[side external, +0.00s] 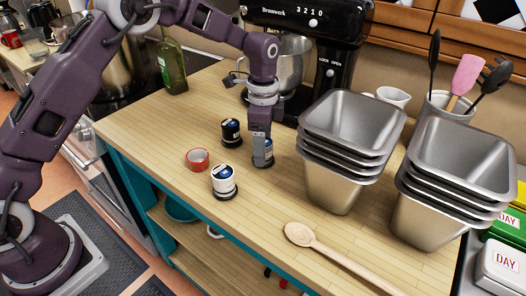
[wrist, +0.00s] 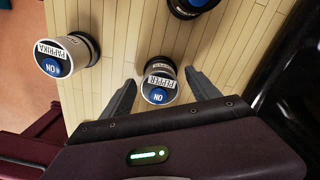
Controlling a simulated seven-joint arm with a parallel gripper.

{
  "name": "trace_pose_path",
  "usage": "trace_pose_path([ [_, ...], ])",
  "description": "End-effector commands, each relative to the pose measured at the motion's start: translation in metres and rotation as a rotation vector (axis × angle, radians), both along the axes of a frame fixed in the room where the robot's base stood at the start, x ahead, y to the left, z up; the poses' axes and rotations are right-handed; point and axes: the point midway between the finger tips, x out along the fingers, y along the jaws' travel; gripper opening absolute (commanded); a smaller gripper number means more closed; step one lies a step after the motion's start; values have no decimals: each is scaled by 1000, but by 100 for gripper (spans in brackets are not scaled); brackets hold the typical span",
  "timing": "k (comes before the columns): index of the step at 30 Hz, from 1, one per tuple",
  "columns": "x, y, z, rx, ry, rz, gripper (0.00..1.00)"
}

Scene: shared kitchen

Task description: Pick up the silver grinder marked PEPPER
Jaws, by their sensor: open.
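The grinder marked PEPPER (wrist: 160,82) has a pale silver-white body, a blue cap spot and a dark foot. It stands upright on the wooden counter and also shows in the side external view (side external: 268,155), partly hidden by a finger. My gripper (wrist: 161,78) is open, pointing down, with one finger on each side of this grinder; small gaps show between it and the fingers. In the side external view my gripper (side external: 262,150) is low over the counter at the grinder.
A similar grinder marked PAPRIKA (wrist: 62,55) stands to the left; a white-bodied grinder (side external: 224,182) is at the counter's front. A black grinder (side external: 231,133) and a red ring-like dish (side external: 197,160) are close by. Stacked metal pans (side external: 345,150) stand right, with a wooden spoon (side external: 330,252) in front.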

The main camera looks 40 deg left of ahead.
Motion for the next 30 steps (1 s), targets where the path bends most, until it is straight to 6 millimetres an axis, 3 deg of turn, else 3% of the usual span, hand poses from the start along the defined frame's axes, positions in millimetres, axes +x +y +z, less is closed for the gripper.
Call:
trace_pose_path([
  [8, 0, 0, -10, 0, -1, 1, 70],
  [11, 0, 0, -9, 0, -1, 1, 54],
  [19, 0, 0, -9, 0, -1, 1, 1],
  [27, 0, 0, -8, 0, -2, 1, 0],
  [30, 1, 0, 3, -1, -5, 1, 0],
])
